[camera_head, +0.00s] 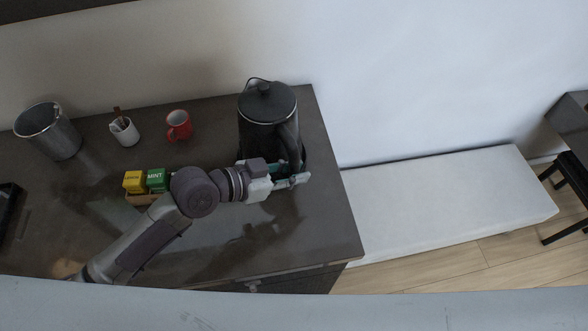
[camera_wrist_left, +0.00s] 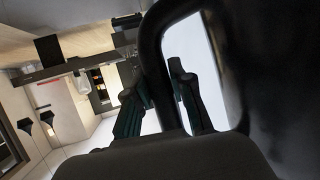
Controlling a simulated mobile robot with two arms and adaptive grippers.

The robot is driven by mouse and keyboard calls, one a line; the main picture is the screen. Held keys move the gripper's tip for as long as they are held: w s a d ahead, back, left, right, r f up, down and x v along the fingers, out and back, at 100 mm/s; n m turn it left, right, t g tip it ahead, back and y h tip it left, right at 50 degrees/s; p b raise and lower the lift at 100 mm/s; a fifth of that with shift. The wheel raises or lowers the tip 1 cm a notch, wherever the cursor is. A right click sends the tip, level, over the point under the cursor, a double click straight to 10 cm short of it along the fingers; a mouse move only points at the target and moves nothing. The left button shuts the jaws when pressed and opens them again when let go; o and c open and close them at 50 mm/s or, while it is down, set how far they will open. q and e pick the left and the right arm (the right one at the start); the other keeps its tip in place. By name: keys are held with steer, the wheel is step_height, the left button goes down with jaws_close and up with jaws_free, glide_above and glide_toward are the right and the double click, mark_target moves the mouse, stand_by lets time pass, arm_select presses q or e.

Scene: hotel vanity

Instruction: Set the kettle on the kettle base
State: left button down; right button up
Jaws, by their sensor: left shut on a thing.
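The black kettle (camera_head: 266,112) stands upright at the right end of the dark counter, near the wall. My left gripper (camera_head: 290,176) is at the kettle's front and shut on its handle. In the left wrist view the gripper's fingers (camera_wrist_left: 158,100) close around the black handle (camera_wrist_left: 152,55), with the kettle body (camera_wrist_left: 285,80) filling the right side. The kettle base cannot be made out; the kettle and gripper cover the counter there. I cannot tell whether the kettle's bottom touches anything. My right gripper is not in view.
On the counter (camera_head: 300,245) stand a dark metal bin (camera_head: 50,133), a white cup with sticks (camera_head: 124,131), a red mug (camera_head: 179,126), and yellow (camera_head: 134,182) and green (camera_head: 156,180) tea boxes. A white bench (camera_head: 440,200) lies beyond the counter's right edge.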

arm_select(q)
steer(key=c, duration=1.3)
jaws_free()
steer(key=shift+s+f, duration=0.1)
steer(key=shift+f, duration=0.1)
steer(key=shift+v, duration=2.7)
steer(key=v, duration=0.5)
steer(key=shift+s+a+r, duration=0.15)
steer(key=shift+s+a, duration=0.05)
steer(key=shift+a, duration=0.05)
